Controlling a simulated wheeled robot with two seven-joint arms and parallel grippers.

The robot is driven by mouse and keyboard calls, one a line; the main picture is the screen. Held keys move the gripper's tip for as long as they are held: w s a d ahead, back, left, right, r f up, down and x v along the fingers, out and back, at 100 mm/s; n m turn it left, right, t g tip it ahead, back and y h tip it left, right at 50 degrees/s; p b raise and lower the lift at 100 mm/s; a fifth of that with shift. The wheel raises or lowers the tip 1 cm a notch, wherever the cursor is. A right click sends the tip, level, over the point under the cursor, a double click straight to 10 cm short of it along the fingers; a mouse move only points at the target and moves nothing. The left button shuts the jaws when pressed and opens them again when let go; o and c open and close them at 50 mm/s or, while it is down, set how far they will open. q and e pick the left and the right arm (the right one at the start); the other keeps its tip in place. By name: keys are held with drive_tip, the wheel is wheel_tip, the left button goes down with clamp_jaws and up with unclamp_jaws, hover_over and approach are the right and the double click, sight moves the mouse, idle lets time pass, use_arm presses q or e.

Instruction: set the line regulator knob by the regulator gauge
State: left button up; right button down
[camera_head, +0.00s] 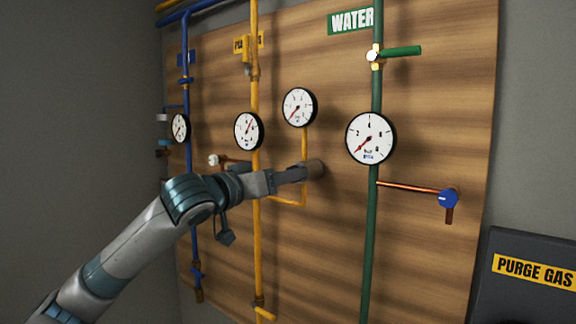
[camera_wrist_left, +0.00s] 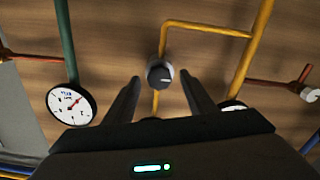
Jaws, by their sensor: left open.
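The regulator knob (camera_head: 316,168) is a dark round knob on the yellow pipe. In the left wrist view the knob (camera_wrist_left: 160,74) has a grey rim and a pale mark on its face. My left gripper (camera_head: 296,174) is open, with one finger on each side of the knob in the wrist view; I cannot tell whether they touch it. The regulator gauge (camera_head: 299,107) is white-faced above the knob, its red needle pointing lower left. In the wrist view this gauge is mostly hidden by my gripper body. My right gripper is not in view.
Another gauge (camera_head: 249,131) sits on the yellow pipe (camera_head: 256,215) to the left. A larger gauge (camera_head: 370,138) sits on the green water pipe (camera_head: 370,230), with a blue-handled valve (camera_head: 449,198) to its right. Blue pipes (camera_head: 186,60) run at the far left.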

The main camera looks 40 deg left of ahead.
use_arm(q)
drive_tip(key=shift+w+d, duration=0.1)
drive_tip(key=shift+w, duration=0.6)
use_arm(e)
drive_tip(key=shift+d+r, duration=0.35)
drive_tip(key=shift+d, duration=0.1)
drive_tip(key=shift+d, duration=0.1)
use_arm(q)
drive_tip(key=c, duration=1)
drive_tip(key=shift+c, duration=0.2)
